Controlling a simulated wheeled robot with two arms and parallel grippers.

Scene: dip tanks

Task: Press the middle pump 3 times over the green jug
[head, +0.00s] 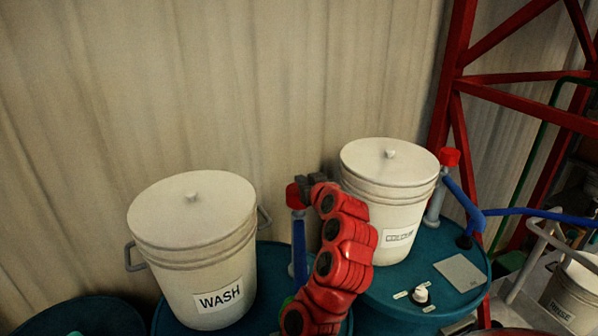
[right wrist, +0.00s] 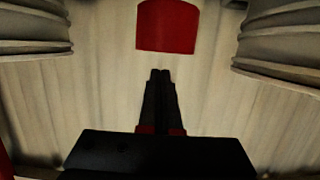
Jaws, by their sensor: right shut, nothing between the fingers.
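A pump with a red cap (head: 293,196) and a blue body stands between the two big white buckets in the head view. In the right wrist view its red cap (right wrist: 167,27) is just beyond the fingertips, with a small gap in the picture. My right gripper (head: 304,182) is shut and empty, close beside the cap; its closed fingers (right wrist: 160,75) point toward the cap. A second red-capped pump (head: 449,157) stands right of the middle bucket. My left gripper is out of view.
The white bucket marked WASH (head: 192,250) stands left. Another lidded white bucket (head: 388,210) stands on a teal drum (head: 395,300) beside a white knob (head: 421,294). A red rack (head: 450,80) rises at right. A corrugated wall (head: 250,80) is behind.

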